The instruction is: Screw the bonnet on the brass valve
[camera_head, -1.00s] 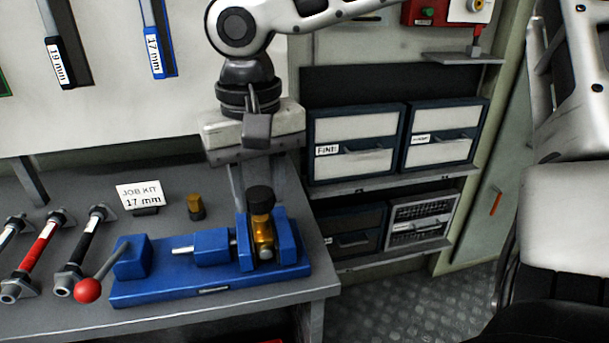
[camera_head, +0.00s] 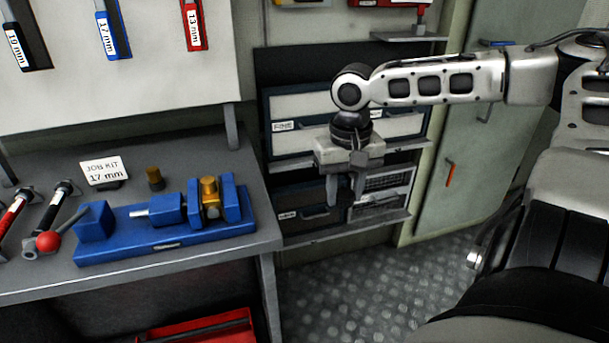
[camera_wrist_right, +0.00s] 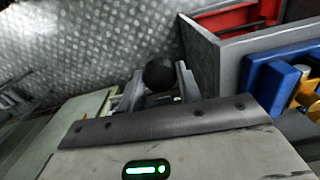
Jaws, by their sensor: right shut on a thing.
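The brass valve (camera_head: 209,190) sits upright in the blue vise (camera_head: 165,236) on the bench, with no black cap on top. A small brass piece with a dark end, perhaps the bonnet (camera_head: 154,178), stands on the bench behind the vise. My right gripper (camera_head: 345,198) is off the bench's right side, in front of the drawers, and is shut on a round black cap (camera_wrist_right: 160,74). The cap shows between the fingers in the right wrist view; in the head view it is hard to make out against the dark drawer. My left gripper is not in view.
A job kit card (camera_head: 102,172) reads 17 mm. Several tools lie at the bench's left, and wrenches hang on the wall panel. Drawers (camera_head: 290,212) stand right of the bench. A red tray (camera_head: 205,330) is below it. The floor (camera_head: 340,290) at right is clear.

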